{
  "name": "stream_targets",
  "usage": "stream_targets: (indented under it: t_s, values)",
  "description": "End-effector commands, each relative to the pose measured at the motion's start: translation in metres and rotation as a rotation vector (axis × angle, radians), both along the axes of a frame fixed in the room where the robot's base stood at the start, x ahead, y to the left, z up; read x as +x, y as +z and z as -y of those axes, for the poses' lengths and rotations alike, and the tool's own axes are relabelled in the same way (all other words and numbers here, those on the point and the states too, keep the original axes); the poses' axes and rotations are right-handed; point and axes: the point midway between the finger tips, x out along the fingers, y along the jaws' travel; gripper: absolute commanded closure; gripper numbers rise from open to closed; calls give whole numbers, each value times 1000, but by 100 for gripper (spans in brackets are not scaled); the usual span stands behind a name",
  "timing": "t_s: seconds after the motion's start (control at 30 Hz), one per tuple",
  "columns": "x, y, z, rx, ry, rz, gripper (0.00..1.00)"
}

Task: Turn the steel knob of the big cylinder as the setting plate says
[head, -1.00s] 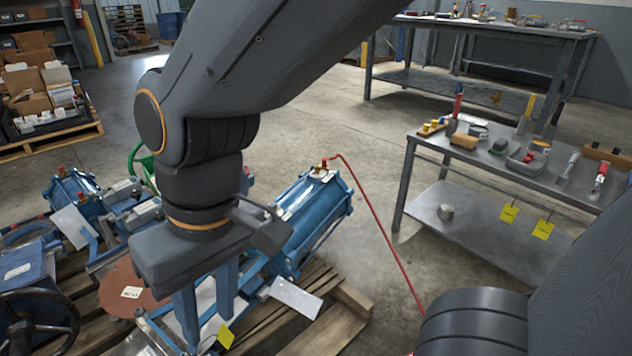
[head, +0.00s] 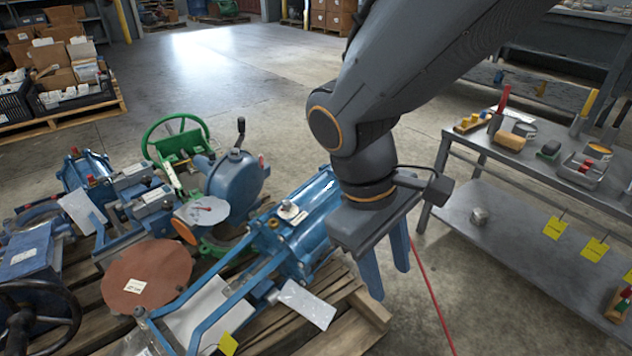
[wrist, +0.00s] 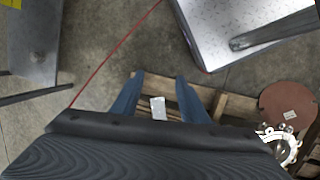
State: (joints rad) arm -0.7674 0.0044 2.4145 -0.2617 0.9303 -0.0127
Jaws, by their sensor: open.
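The big blue cylinder (head: 318,205) lies on the pallet, partly behind my gripper. A small pale metal knob (head: 289,210) sits on top of its near end; its exact setting is too small to read. A white plate (head: 305,304) stands tilted at the cylinder's near end, its writing unreadable. In the wrist view a small pale plate (wrist: 158,108) shows between the fingers, far below. My gripper (head: 390,275) is open and empty, pointing down to the right of the cylinder, apart from the knob. Its two blue fingers also show in the wrist view (wrist: 160,80).
A brown disc (head: 147,275) with a tag lies left, near a green handwheel (head: 176,135) and a white dial (head: 202,211). A bench (head: 475,205) with tools stands right. A speckled pale block (wrist: 238,30) is close in the wrist view.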

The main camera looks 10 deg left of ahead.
Motion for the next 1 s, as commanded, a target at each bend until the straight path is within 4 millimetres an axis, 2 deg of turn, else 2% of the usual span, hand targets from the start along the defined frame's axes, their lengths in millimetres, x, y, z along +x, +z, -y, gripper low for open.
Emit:
stream_targets:
  t_s: [0.03,0.2,0.37,0.47,0.57,0.7,0.8,0.9,1.0]
  values:
    - [14,-12,3,-87,84,-5,60]
    - [70,-33,8,-379,380,15,60]
    - [129,-51,-11,-646,658,60,60]
    - [165,-64,-36,-807,830,106,60]
    - [196,-81,-71,-961,1003,164,60]
    - [226,-110,-134,-1160,1240,272,60]
    - [235,-134,-180,-1277,1388,359,60]
    - [236,-155,-220,-1361,1504,442,60]
    - [233,-171,-247,-1416,1585,507,60]
